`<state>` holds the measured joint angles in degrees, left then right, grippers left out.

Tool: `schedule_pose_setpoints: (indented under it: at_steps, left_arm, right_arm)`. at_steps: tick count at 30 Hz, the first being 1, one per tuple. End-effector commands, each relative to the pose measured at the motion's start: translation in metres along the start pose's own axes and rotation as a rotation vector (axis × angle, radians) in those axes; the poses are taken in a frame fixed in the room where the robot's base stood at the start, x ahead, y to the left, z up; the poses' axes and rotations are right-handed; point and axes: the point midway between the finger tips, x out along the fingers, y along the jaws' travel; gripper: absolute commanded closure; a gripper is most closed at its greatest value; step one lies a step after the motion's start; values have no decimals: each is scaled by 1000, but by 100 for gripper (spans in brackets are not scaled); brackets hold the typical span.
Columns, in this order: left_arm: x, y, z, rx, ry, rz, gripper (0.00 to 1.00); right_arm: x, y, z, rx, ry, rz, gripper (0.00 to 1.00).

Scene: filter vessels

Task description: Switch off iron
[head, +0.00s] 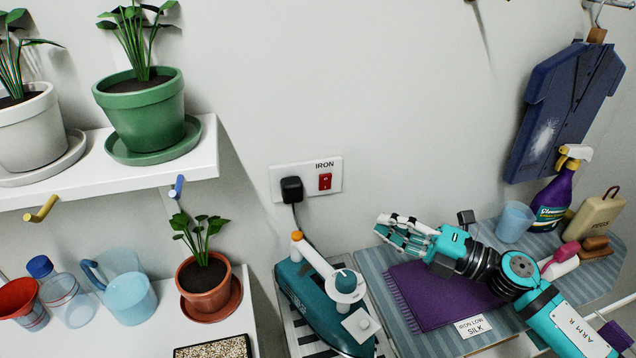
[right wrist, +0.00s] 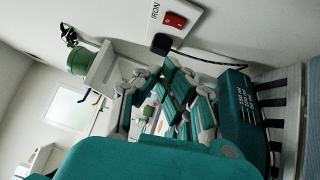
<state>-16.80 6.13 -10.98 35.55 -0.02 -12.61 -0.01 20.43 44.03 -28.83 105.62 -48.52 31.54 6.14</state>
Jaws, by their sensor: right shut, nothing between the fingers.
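The wall plate (head: 332,169) is labelled IRON and carries a red rocker switch (head: 325,181). The switch also shows in the right wrist view (right wrist: 174,21). I cannot tell which way the rocker is pressed. A black plug (head: 291,189) sits in the plate left of the switch, with its cord running down behind the iron. The teal iron (head: 296,291) rests on a striped stand. My right gripper (head: 383,231) is shut and empty, to the right of the iron and below and right of the switch, apart from both. My left gripper is not in view.
The ironing board (head: 372,266) holds a purple cloth (head: 415,291), a SILK label, a blue cup (head: 514,222) and a purple spray bottle (head: 553,201). At left, a shelf (head: 205,150) bears potted plants, with pegs beneath. The wall around the switch is clear.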

Motion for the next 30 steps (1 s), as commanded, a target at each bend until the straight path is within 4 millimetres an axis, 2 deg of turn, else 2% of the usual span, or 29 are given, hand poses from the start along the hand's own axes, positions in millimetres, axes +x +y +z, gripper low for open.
schedule_pose_setpoints:
  at_steps: [7,11,14,19,26,30]
  left_arm:
    - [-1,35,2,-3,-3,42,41]
    - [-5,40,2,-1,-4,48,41]
    - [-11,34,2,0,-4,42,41]
    - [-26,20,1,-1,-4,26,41]
    - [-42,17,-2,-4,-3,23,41]
    - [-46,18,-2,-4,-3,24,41]
  right_arm:
    - [0,0,0,2,-1,1,100]
    - [6,2,0,3,-1,3,100]
    - [18,4,1,3,-2,5,100]
    - [53,6,0,5,0,6,100]
    - [103,5,0,4,-1,5,100]
    - [117,3,16,5,-3,4,100]
